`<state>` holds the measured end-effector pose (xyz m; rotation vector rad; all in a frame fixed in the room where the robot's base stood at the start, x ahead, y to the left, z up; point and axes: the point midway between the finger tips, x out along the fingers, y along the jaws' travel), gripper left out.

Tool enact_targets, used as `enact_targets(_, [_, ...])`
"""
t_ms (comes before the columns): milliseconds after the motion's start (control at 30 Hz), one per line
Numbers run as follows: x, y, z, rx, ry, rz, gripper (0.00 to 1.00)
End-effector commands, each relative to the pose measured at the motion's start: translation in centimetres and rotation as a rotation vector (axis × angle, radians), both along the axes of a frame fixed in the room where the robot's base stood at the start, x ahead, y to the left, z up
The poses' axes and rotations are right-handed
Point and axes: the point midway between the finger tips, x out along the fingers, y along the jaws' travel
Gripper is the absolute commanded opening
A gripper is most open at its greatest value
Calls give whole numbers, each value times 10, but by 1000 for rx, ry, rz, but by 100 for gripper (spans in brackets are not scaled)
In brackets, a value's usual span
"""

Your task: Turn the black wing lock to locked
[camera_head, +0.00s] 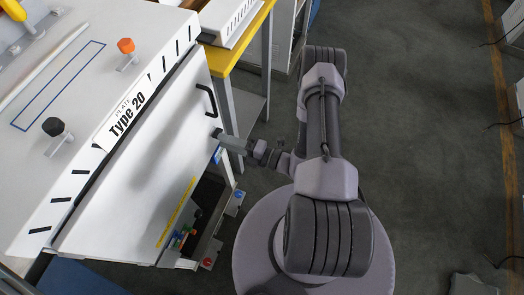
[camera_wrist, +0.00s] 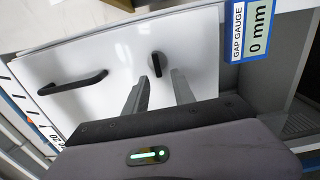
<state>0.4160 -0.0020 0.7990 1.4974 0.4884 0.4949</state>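The black wing lock (camera_wrist: 157,60) is a small dark knob on the white front panel (camera_wrist: 115,62). Its wing runs roughly up and down in the wrist view. My gripper (camera_wrist: 157,74) is open, with one grey finger on each side below the lock. The fingertips point at the panel close to the lock, and nothing shows between them. I cannot tell whether they touch it. In the head view my gripper (camera_head: 222,136) reaches left to the panel's right side, and the lock is mostly hidden at its tip.
A black bar handle (camera_wrist: 73,84) sits on the panel left of the lock. A "GAP GAUGE 0 mm" label (camera_wrist: 252,32) is at the right. On the machine's top are an orange knob (camera_head: 126,46) and a black knob (camera_head: 53,127). A yellow-edged table (camera_head: 240,45) stands behind.

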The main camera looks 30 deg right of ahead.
Motion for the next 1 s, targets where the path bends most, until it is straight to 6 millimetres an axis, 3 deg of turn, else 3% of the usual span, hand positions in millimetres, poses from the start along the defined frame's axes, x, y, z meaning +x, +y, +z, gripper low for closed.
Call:
enact_targets(300, [-83, -62, 3, 1, -1, -10, 31])
enact_targets(433, [-105, -78, 2, 0, 0, -6, 31])
enact_targets(600, [-118, -85, 1, 1, 1, -1, 31])
enact_targets(1000, [-118, -86, 1, 0, 0, 0, 31])
